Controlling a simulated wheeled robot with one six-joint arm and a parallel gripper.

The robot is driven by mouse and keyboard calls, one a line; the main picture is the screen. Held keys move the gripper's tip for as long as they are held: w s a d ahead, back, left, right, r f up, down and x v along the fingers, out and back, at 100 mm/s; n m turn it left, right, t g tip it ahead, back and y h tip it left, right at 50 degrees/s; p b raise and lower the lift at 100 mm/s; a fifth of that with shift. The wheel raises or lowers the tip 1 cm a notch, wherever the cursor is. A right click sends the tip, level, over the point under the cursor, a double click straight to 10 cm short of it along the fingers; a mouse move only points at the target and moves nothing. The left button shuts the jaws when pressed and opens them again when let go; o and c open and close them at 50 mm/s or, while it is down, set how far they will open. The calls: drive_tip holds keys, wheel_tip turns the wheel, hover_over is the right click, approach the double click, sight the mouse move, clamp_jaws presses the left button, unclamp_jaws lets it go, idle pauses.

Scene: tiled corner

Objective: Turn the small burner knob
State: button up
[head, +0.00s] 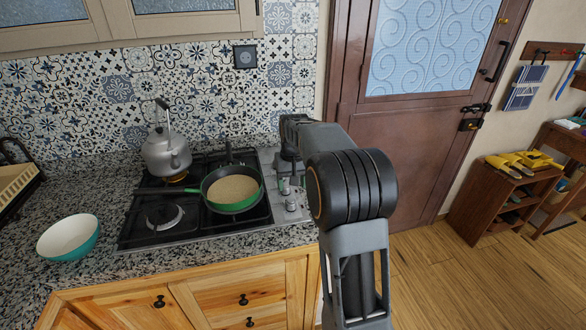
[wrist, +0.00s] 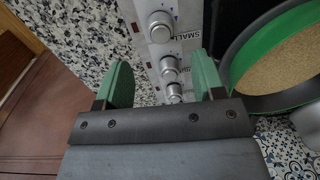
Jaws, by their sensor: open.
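A column of silver burner knobs runs along the hob's steel right-hand strip. In the wrist view I see a near knob (wrist: 160,27), a middle knob (wrist: 170,65) and a third knob (wrist: 174,91) partly hidden by my gripper. Lettering that reads "SMALL" stands beside the near knob, and similar, partly hidden lettering stands beside the middle one. I cannot tell for sure which knob is the small burner's. My gripper (wrist: 160,66) is open, its green fingers on either side of the strip, with the middle knob between them in the picture. Contact does not show. In the head view, my gripper (head: 291,184) is over the strip.
A green pan (head: 233,208) with tan contents stands on the hob (head: 130,236), close to the knobs. A kettle (head: 181,160) stands at the back left over an orange glow. The front-left burner is empty. A teal bowl (head: 93,240) is on the counter.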

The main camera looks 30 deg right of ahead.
sight(291, 200)
wheel_tip(291, 200, up, 6)
drive_tip(key=shift+d+f, duration=0.1)
drive_tip(key=shift+f, duration=0.05)
drive_tip(key=shift+c, duration=0.4)
drive_tip(key=shift+f+p, duration=0.1)
drive_tip(key=shift+p, duration=0.35)
drive_tip(key=shift+c, duration=0.8)
drive_tip(key=shift+w+f+n+p, duration=0.1)
drive_tip(key=shift+f+n+p, duration=0.3)
drive_tip(key=shift+n+p, duration=0.25)
drive_tip(key=shift+c, duration=0.8)
drive_tip(key=f+n+p, duration=0.2)
drive_tip(key=n, duration=0.1)
drive_tip(key=f+n+p, duration=0.1)
drive_tip(key=f, duration=0.1)
drive_tip(key=shift+a+f, duration=0.1)
drive_tip(key=shift+a, duration=0.15)
drive_tip(key=c, duration=0.6)
drive_tip(key=shift+f+n, duration=0.55)
drive_tip(key=shift+f, duration=0.25)
clamp_jaws()
drive_tip(key=shift+f+b, duration=1.05)
